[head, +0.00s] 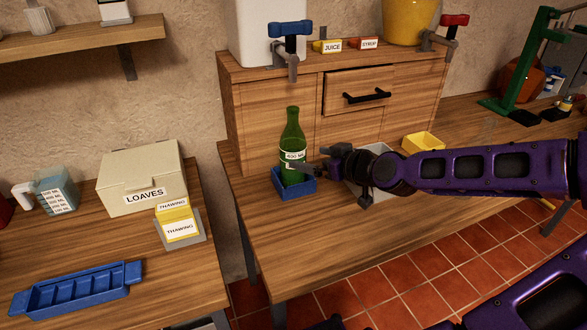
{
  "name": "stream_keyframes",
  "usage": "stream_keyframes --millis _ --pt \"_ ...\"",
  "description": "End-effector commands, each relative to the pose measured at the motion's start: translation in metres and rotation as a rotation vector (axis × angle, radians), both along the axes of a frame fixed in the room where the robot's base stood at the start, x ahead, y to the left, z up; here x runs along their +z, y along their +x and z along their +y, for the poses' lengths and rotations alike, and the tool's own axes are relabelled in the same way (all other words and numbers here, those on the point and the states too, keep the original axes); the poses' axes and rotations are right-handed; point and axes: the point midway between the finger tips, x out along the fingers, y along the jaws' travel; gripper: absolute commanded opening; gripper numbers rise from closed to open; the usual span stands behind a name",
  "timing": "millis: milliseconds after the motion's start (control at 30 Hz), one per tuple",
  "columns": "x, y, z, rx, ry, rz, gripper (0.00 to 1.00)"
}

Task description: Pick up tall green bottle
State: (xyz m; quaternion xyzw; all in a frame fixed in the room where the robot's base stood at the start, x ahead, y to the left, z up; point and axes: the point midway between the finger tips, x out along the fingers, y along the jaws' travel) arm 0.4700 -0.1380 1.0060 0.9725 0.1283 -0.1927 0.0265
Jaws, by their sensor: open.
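The tall green bottle (293,132) stands upright in a small blue tray (297,188) on the wooden table, in front of the wooden cabinet. It has a white label reading 400 ML. My gripper (308,168) reaches in from the right at the height of the bottle's lower body. It is open, with its fingers at or close beside the bottle just below the label. I cannot tell whether the fingers touch the glass or stand around it.
A pale container (365,186) sits partly hidden behind and under my arm. A yellow box (423,143) is behind the arm. The cabinet (275,118) rises close behind the bottle. The table front (300,245) is clear. A LOAVES box (142,178) is on the left table.

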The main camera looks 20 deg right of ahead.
Motion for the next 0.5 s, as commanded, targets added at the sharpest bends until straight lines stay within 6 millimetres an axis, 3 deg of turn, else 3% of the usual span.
stream_keyframes --millis 300,500 --pt "-0.022 0.045 0.013 0.003 0.0 0.001 1.0" --pt "-0.027 0.062 0.017 0.0 0.002 0.002 1.0"
